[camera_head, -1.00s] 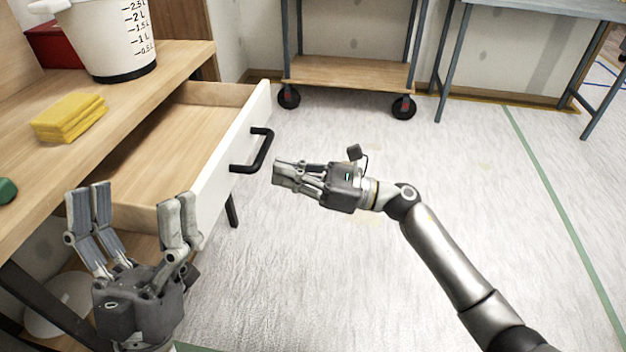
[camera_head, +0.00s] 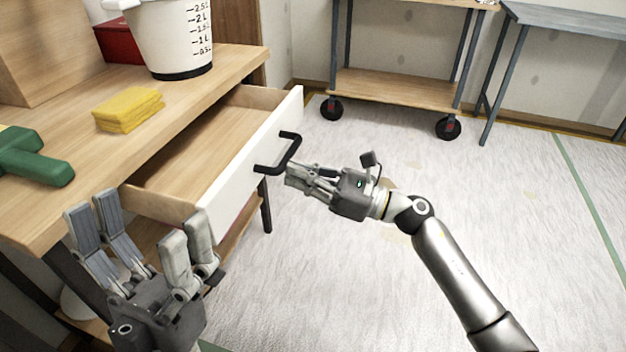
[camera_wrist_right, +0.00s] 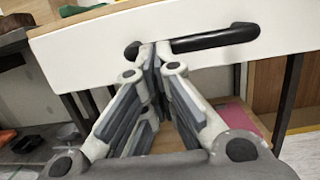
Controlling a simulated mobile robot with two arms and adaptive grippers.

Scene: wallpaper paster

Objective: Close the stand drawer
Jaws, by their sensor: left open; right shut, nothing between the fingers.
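The stand drawer (camera_head: 222,187) is pulled out of the wooden stand (camera_head: 60,187), with a white front and a bare wooden inside. Its black handle (camera_head: 281,154) is on the front; it also shows in the right wrist view (camera_wrist_right: 215,40). My right gripper (camera_head: 290,174) is shut and empty, its fingertips at the drawer front beside the handle. I cannot tell whether they touch. In the right wrist view its fingertips (camera_wrist_right: 152,55) overlap the handle's left part. My left gripper (camera_head: 140,235) is open and empty, in front of the stand near the drawer's near corner.
On the stand top are a yellow sponge stack (camera_head: 128,110), a white measuring bucket (camera_head: 178,40), a red box (camera_head: 118,42) and a green-handled tool (camera_head: 35,160). A wheeled cart (camera_head: 395,88) and a grey table (camera_head: 570,18) stand at the back. The floor at right is clear.

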